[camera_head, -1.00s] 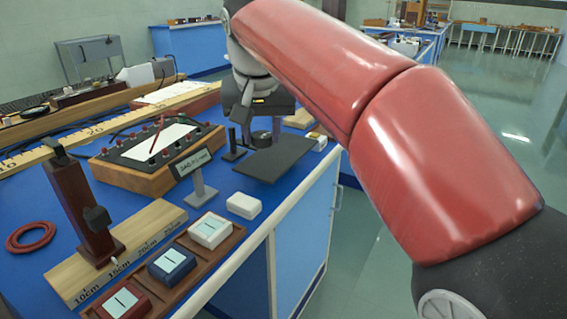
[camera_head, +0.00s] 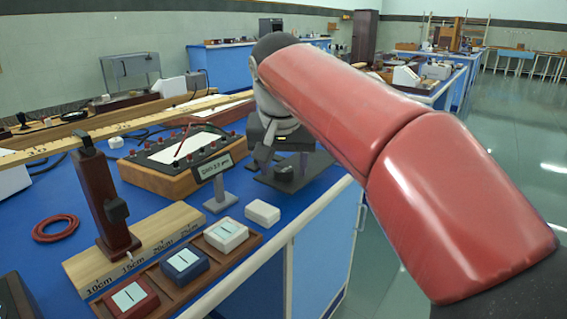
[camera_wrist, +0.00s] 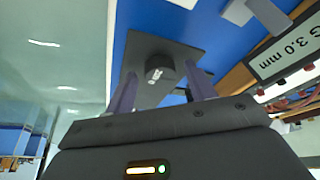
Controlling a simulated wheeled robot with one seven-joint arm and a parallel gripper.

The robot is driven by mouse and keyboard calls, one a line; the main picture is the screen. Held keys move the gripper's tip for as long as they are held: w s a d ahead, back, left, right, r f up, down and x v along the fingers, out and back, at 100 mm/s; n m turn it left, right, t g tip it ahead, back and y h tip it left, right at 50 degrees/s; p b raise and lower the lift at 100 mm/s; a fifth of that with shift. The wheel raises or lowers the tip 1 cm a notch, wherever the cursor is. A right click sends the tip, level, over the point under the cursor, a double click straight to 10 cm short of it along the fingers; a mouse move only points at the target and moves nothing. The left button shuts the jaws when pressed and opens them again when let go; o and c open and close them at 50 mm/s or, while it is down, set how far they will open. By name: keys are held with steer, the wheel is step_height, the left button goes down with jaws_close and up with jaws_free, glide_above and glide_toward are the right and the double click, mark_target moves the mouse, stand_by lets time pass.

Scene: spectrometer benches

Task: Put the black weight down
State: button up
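The black weight (camera_head: 284,173) is a short dark cylinder on a dark flat plate (camera_head: 318,164) near the right edge of the blue bench. In the wrist view the weight (camera_wrist: 160,67) shows a small pale marking and appears to stand on the plate (camera_wrist: 187,52). My gripper (camera_wrist: 161,76) is open, with a purplish finger on each side and gaps between them and the weight. In the head view my gripper (camera_head: 276,158) is just above the weight and partly hides the plate.
A sign on a stand (camera_head: 215,166), reading 3.0 mm in the wrist view, and a white block (camera_head: 262,213) stand nearby. A wooden box with a white panel (camera_head: 163,181) is left of the plate. The bench edge drops to the floor at right.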

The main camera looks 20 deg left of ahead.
steer(key=shift+s+r, duration=0.15)
steer(key=shift+r, duration=0.4)
steer(key=p+v, duration=0.2)
steer(key=v, duration=0.9)
steer(key=shift+p, duration=0.4)
steer(key=shift+d, duration=0.15)
steer(key=s+d+f, duration=0.2)
steer(key=d+f, duration=0.2)
steer(key=d, duration=0.5)
steer(key=s+d+f, duration=0.2)
steer(key=d+f, duration=0.3)
steer(key=d, duration=0.4)
steer(key=s+d+f+m, duration=0.1)
steer(key=s+d+f, duration=0.4)
steer(key=f, duration=0.3)
steer(key=s+d+f+m+t, duration=0.1)
steer(key=s+d+f, duration=0.4)
steer(key=f, duration=0.4)
steer(key=shift+s+d+h, duration=0.4)
steer(key=shift+s, duration=0.35)
